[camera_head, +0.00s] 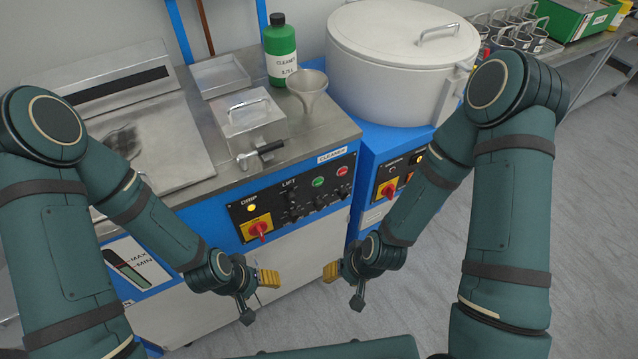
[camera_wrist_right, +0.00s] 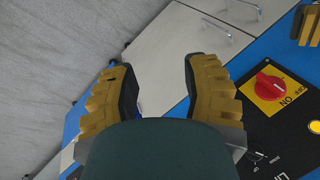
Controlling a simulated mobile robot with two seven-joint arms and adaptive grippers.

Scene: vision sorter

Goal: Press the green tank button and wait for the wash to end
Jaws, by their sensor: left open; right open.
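The green button (camera_head: 319,182) sits on the black control panel (camera_head: 290,212) of the blue-framed wash unit, left of a red button (camera_head: 342,171). A yellow lamp (camera_head: 252,208) under the word DRIP is lit. A red rotary switch (camera_head: 259,229) on a yellow plate is below it and also shows in the right wrist view (camera_wrist_right: 269,87). My left gripper (camera_head: 262,287) is open and empty, below the panel. My right gripper (camera_head: 338,282) is open and empty, below and right of the panel; its spread yellow fingers fill the right wrist view (camera_wrist_right: 160,75). Neither touches the button.
A lidded metal tank (camera_head: 250,128) with a black-gripped lever, a funnel (camera_head: 308,90) and a green cleaner bottle (camera_head: 281,52) stand on the steel top. A large white round drum (camera_head: 400,65) is at right with its own panel. Grey floor at right is clear.

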